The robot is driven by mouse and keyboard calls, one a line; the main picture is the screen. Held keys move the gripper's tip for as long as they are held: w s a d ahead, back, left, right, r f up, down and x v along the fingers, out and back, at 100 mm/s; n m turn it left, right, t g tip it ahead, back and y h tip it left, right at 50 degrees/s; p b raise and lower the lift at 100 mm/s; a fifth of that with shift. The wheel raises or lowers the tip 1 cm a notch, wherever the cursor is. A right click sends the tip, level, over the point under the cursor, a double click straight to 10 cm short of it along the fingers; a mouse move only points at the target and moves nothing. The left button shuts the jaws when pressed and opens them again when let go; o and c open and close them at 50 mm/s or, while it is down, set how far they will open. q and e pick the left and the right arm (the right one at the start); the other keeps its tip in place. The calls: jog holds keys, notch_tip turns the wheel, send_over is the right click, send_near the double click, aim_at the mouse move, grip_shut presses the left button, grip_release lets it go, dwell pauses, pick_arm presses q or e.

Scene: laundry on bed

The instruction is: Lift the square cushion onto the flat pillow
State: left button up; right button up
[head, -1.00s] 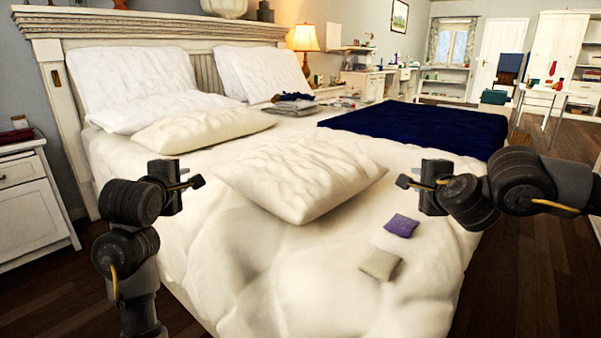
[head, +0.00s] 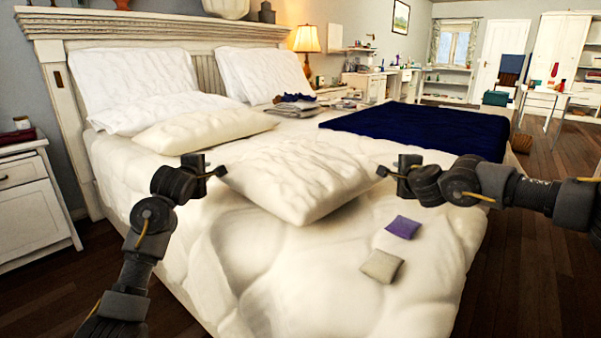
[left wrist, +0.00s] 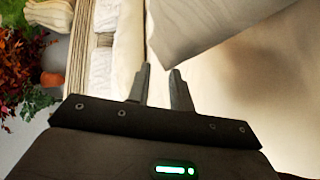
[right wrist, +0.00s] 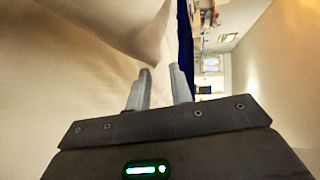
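The square cushion (head: 300,183), cream and puffy, lies on the bed between my two grippers. The flat pillow (head: 205,130), also cream, lies behind it to the left. My left gripper (head: 219,172) is open at the cushion's left corner. In the left wrist view the cushion (left wrist: 200,25) starts just beyond the fingertips (left wrist: 160,70). My right gripper (head: 384,172) is open at the cushion's right corner. In the right wrist view the cushion's corner (right wrist: 140,35) reaches close to the fingertips (right wrist: 160,70). I cannot tell whether either gripper touches it.
White pillows (head: 135,83) lean on the headboard (head: 150,27). A navy blanket (head: 420,130) covers the back right of the bed. A purple pouch (head: 403,227) and a beige pouch (head: 382,265) lie in front. Folded clothes (head: 295,105) lie behind the cushion. The bed's front left is clear.

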pick_arm(q)
jog(key=shift+s+d, duration=0.1)
jog(key=shift+d, duration=0.6)
pick_arm(e)
jog(key=shift+s+a, duration=0.1)
jog(key=shift+a, duration=0.6)
pick_arm(q)
jog(key=shift+d, duration=0.15)
pick_arm(e)
jog(key=shift+a, duration=0.1)
